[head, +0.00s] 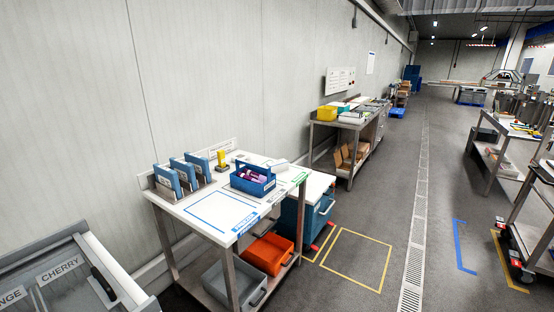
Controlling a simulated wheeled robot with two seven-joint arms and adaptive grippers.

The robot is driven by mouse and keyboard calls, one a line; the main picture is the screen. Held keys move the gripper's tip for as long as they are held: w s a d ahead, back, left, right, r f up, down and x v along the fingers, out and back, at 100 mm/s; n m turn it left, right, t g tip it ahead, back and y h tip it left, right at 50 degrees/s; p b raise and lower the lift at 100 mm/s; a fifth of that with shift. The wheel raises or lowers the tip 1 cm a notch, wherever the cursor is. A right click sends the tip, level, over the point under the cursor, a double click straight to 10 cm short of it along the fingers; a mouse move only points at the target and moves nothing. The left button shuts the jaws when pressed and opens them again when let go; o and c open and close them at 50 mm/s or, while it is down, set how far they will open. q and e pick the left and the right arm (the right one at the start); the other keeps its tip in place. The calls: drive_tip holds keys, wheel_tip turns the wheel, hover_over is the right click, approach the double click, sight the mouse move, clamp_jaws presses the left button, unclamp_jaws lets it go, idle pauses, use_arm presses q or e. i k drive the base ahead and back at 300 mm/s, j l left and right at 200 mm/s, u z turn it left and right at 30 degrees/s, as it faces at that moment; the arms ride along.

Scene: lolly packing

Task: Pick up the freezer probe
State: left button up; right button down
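I cannot single out the freezer probe for certain at this distance. A small upright yellow item on a dark base (221,159) stands at the back of the white-topped steel table (205,212), and it may be the probe. A blue open carrier (250,184) on the same table holds purple and white items (258,175), too small to make out. Neither of my grippers shows in the head view.
Blue binders (168,180) stand at the table's left. An orange bin (268,254) and a grey bin (227,284) sit on its lower shelf. A grey labelled cabinet (70,274) is at lower left. A second table (345,124) stands farther back. The floor aisle (390,205) is clear.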

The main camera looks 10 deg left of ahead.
sight(220, 154)
drive_tip(key=i+l+u, duration=0.55)
drive_tip(key=l+u, duration=0.3)
drive_tip(key=i+l+u, duration=0.25)
drive_tip(key=l, duration=0.15)
